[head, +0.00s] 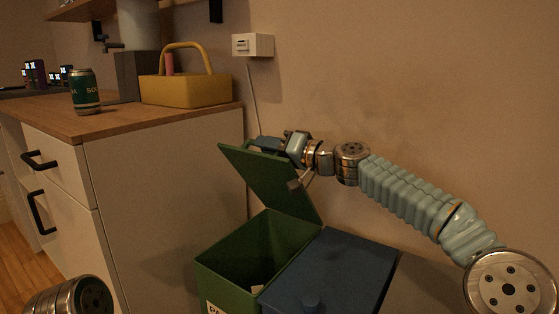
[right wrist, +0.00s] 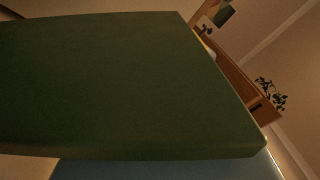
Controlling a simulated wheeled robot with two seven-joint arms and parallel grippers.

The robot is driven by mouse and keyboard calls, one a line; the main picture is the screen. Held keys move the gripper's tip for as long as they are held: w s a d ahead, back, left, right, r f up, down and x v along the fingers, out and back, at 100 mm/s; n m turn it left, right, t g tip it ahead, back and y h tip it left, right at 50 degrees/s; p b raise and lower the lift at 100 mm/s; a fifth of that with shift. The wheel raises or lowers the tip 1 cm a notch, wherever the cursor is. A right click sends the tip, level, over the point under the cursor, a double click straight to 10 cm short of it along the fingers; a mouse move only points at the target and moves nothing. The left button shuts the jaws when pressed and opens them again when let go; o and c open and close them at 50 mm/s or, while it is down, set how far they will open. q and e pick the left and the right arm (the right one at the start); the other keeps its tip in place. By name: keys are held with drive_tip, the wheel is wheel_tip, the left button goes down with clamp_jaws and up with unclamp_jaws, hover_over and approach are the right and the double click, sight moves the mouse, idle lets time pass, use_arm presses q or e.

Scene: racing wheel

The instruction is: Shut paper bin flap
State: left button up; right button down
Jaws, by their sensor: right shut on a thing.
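The green paper bin (head: 234,262) stands on the floor with its flap (head: 272,186) raised, tilted back and leaning up to the left. The bin's mouth is open and something pale lies inside. My right gripper (head: 268,144) is at the raised flap's upper edge, shut on it; its fingertips are partly hidden. In the right wrist view the green flap (right wrist: 120,85) fills most of the picture, close to the camera. My left gripper is out of view; only a metal piece of my left arm shows at the bottom left.
A blue bin with a closed lid (head: 330,268) stands right beside the green one. A white cabinet (head: 175,200) is close on the left, with a yellow basket (head: 185,92) and a green can (head: 86,92) on top. The wall is right behind.

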sight(260, 163)
drive_tip(key=shift+n, duration=0.3)
drive_tip(key=s+a+f+b, duration=0.2)
drive_tip(key=s+f+b, duration=0.1)
drive_tip(key=shift+f, duration=0.25)
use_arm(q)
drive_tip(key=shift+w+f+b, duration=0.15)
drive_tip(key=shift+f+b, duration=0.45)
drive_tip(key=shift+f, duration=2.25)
use_arm(e)
drive_tip(key=shift+s+a+f+n, duration=0.3)
drive_tip(key=shift+s+a+f, duration=0.05)
drive_tip(key=shift+s+a, duration=0.15)
drive_tip(key=c, duration=1.1)
unclamp_jaws()
drive_tip(key=shift+r, duration=0.1)
drive_tip(key=shift+s, duration=0.1)
drive_tip(key=shift+d, duration=0.1)
drive_tip(key=v, duration=1.3)
drive_tip(key=shift+s+d, duration=0.2)
drive_tip(key=shift+d, duration=0.05)
